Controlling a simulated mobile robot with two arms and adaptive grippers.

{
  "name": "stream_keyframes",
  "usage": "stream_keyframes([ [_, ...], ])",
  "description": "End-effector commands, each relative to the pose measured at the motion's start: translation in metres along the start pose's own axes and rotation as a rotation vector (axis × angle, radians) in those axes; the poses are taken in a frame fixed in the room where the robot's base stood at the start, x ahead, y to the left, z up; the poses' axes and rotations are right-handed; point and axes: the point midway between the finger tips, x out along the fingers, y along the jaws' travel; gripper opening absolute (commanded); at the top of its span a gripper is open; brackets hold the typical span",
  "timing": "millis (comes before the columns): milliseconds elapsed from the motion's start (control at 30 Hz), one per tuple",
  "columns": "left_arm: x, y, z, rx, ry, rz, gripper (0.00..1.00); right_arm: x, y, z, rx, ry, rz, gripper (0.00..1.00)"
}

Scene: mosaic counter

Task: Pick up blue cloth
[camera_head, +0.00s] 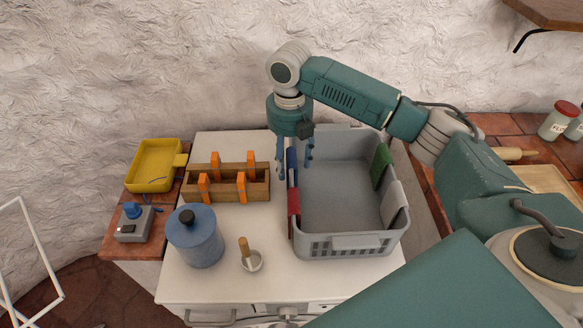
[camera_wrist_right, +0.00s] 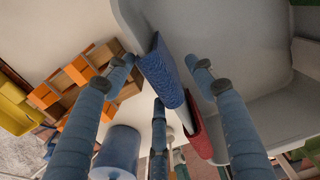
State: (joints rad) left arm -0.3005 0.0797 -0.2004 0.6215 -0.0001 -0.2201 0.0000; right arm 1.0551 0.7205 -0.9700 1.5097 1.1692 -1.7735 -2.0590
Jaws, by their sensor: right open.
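The blue cloth (camera_head: 291,160) hangs over the left rim of a grey basket (camera_head: 335,200), toward the back. A red cloth (camera_head: 294,202) hangs over the same rim nearer the front. My right gripper (camera_head: 295,165) points down over the left rim, its blue fingers spread to either side of the blue cloth. In the right wrist view, the blue cloth (camera_wrist_right: 167,72) lies between the open fingertips (camera_wrist_right: 165,68), with the red cloth (camera_wrist_right: 200,130) just beyond it. Contact with the cloth cannot be told. My left gripper is not in view.
A green cloth (camera_head: 380,165) and a pale grey cloth (camera_head: 393,203) hang on the basket's right rim. A rough wall rises behind.

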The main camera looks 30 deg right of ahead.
Motion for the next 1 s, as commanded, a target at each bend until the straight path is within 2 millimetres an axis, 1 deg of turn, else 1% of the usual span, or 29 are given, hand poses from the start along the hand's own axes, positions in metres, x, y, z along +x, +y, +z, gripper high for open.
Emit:
stream_keyframes([
  [100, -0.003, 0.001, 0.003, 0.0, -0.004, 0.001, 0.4, 0.012, 0.0, 0.0, 0.0, 0.0, 0.0, 0.55],
  [267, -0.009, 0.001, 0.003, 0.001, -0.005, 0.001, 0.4, 0.023, 0.001, 0.0, 0.0, 0.002, -0.001, 0.55],
  [400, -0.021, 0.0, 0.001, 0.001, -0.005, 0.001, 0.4, 0.043, 0.003, 0.001, -0.001, 0.003, -0.002, 0.55],
  [533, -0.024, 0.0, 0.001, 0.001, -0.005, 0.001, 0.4, 0.061, 0.003, 0.002, 0.0, 0.0, -0.001, 0.55],
  [633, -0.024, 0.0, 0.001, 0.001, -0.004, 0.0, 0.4, 0.067, 0.003, 0.002, -0.001, -0.001, 0.0, 0.55],
  [833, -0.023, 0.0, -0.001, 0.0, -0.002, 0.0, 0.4, 0.068, 0.003, 0.002, -0.002, -0.002, 0.0, 0.55],
  [867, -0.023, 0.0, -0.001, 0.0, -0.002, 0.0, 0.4, 0.068, 0.003, 0.002, -0.002, -0.002, 0.0, 0.51],
  [1000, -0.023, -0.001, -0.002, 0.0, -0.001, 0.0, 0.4, 0.068, 0.003, 0.002, -0.001, -0.002, 0.0, 0.23],
])
